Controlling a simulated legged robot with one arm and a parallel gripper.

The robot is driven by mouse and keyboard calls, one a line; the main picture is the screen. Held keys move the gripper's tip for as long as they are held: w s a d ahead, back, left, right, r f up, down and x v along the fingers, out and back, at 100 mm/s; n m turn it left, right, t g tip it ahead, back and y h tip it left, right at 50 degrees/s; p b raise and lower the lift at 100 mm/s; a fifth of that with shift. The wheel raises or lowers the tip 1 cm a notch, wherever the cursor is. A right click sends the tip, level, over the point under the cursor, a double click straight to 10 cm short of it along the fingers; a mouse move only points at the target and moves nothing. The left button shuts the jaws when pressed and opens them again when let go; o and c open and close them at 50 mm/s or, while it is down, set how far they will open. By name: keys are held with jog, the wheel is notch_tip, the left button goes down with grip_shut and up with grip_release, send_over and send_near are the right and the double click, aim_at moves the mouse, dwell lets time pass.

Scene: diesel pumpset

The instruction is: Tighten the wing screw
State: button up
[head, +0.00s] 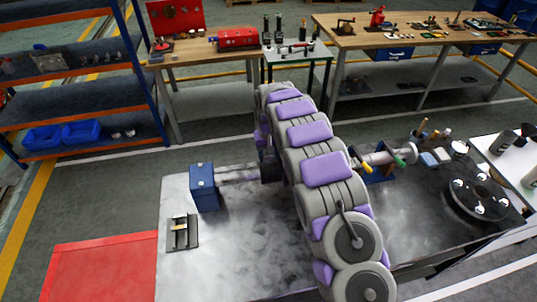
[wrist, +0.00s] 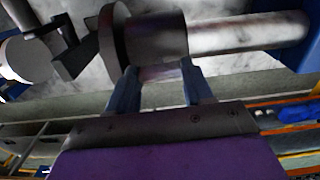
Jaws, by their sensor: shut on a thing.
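In the wrist view my gripper (wrist: 160,70) has its two blue fingers at the dark collar (wrist: 157,38) on the shaft. They sit one on each side of its lower part and are shut on it. A wider dark disc (wrist: 113,34) stands just left of the collar, and the pale shaft (wrist: 250,34) runs right to a blue block (wrist: 311,40). I cannot make out a separate wing screw; it may be hidden at the fingers. In the head view the shaft (head: 238,173) leaves the blue block (head: 203,187); my arm hides the fingertips.
The shaft lies over a grey metal bench top (head: 240,245). A small dark fixture (head: 182,232) sits at its left. Right of my arm are a flanged shaft part (head: 382,158), several coloured-handled tools (head: 436,134) and a dark round plate (head: 478,196).

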jog(key=o, duration=1)
jog(key=shift+a, duration=0.1)
jog(key=shift+o, duration=0.2)
notch_tip(320, 180, up, 17)
jog(key=shift+r, duration=0.15)
